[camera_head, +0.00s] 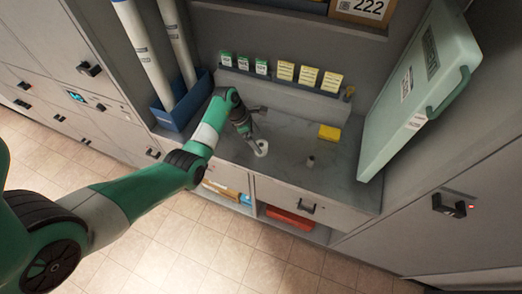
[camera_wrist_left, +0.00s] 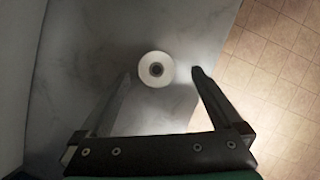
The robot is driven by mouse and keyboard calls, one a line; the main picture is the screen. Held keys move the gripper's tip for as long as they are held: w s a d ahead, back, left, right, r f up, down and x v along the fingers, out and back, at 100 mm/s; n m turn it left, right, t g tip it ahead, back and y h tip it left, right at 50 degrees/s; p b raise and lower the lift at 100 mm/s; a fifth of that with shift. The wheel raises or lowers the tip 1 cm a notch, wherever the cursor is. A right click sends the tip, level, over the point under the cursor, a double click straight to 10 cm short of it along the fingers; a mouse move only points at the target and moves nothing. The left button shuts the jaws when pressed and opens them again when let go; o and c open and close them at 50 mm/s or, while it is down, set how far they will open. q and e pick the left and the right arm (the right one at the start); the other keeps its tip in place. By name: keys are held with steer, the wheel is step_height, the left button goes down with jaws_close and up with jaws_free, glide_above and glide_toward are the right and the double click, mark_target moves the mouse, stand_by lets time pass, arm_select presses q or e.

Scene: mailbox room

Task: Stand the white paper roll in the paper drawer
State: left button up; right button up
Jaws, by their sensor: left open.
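The white paper roll (camera_head: 262,148) stands upright on the grey counter, close beside my left gripper (camera_head: 256,150). In the left wrist view I see the round white top of the roll (camera_wrist_left: 156,69) with its dark core hole. It lies between and just ahead of the two fingertips of my left gripper (camera_wrist_left: 162,75), which are apart with nothing held. A drawer front with a dark handle (camera_head: 307,207) sits below the counter and looks closed; I cannot tell whether it is the paper drawer. My right gripper is not in view.
A blue bin (camera_head: 178,112) with tall tubes stands at left, a pale green case (camera_head: 420,90) leans at right. Shelves below hold an orange-red item (camera_head: 289,217).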

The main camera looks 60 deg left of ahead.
mark_target(262, 144)
arm_select(q)
steer(key=b+x, duration=0.2)
steer(key=x, duration=0.1)
steer(key=b+x, duration=0.1)
steer(key=x, duration=0.1)
steer(key=shift+a+f, duration=0.2)
steer(key=shift+a, duration=0.1)
steer(key=shift+r, duration=0.1)
jaws_close()
steer(key=shift+r+p, duration=0.3)
steer(key=shift+r, duration=0.2)
step_height(262, 144, up, 3)
steer(key=shift+p, duration=0.9)
steer(key=s+d+r+p, duration=0.8)
steer(key=s+r, duration=0.1)
steer(key=s, duration=0.3)
step_height(262, 144, up, 25)
steer(key=p, duration=2.4)
steer(key=shift+a, duration=0.2)
